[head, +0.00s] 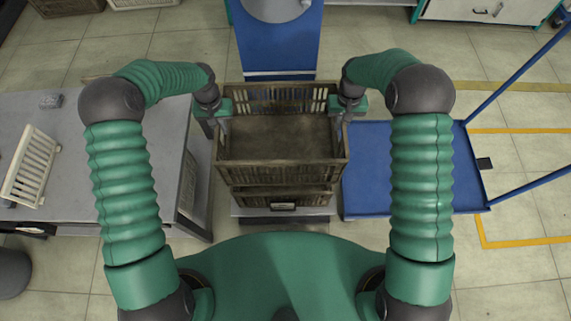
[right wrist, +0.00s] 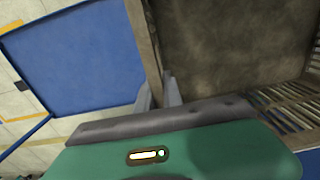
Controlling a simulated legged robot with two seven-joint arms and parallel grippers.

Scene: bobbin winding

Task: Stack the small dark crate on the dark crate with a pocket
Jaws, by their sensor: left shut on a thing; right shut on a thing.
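The small dark crate (head: 275,140) is brown, open and empty, with slatted walls, and looks level in the middle of the head view. My left gripper (head: 225,122) is shut on its left rim. My right gripper (head: 337,120) is shut on its right rim. In the right wrist view the fingers of my right gripper (right wrist: 160,92) straddle the crate's wall (right wrist: 146,50). The dark crate with a pocket (head: 250,198) is directly below, with its pocket on the near face. The upper crate hides most of it. I cannot tell whether the two crates touch.
The lower crate stands on a pale low base (head: 240,211). A grey table (head: 70,190) with a cream rack (head: 32,165) is at the left. A blue cart (head: 365,185) with blue rails is close at the right. A blue stand (head: 275,50) is behind the crates.

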